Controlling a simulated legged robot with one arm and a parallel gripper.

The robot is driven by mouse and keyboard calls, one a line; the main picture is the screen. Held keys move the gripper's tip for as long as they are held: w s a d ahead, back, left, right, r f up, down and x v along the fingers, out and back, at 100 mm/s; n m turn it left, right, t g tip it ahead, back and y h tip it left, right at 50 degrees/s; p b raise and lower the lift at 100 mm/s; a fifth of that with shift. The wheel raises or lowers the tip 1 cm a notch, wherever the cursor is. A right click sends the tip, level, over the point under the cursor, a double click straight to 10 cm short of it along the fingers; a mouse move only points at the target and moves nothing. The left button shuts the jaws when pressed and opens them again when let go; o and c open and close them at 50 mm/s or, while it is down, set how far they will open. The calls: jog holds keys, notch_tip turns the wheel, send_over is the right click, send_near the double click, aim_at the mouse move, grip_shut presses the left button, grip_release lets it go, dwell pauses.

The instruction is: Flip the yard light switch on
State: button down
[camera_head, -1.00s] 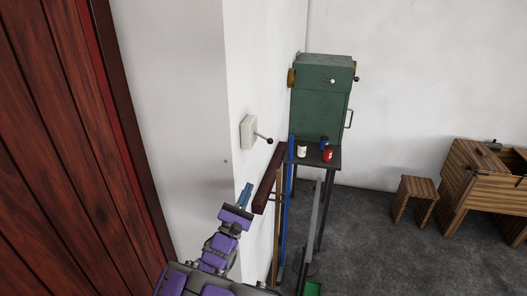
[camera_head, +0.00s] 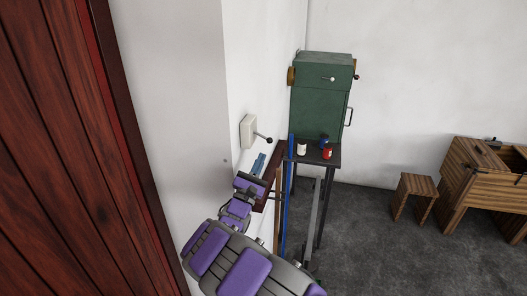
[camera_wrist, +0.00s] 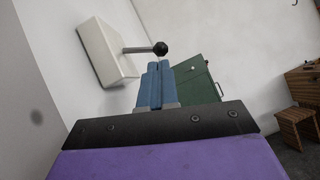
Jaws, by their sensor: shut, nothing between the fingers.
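The light switch is a cream box (camera_head: 248,131) on the white wall, with a metal lever ending in a dark ball knob (camera_head: 268,140) that sticks out to the right. In the wrist view the switch box (camera_wrist: 106,50) is at the upper left, and its lever knob (camera_wrist: 160,48) appears just above my fingertips. My gripper (camera_head: 260,158) has blue fingers and is below the lever in the head view. In the wrist view my gripper (camera_wrist: 154,68) is shut and empty. I cannot tell whether the fingers touch the knob.
A brown plank (camera_head: 270,172) and a blue pole (camera_head: 288,200) are close to my gripper. A wooden stool (camera_head: 415,186) and a wooden bench (camera_head: 470,190) are at the right. Grey floor between is clear.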

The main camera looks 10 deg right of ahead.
aim_at(263, 137)
jog(key=shift+x, duration=1.85)
jog(key=shift+w+n+t+y, duration=0.1)
jog(key=shift+n+t+y, duration=0.2)
jog(key=shift+n, duration=0.1)
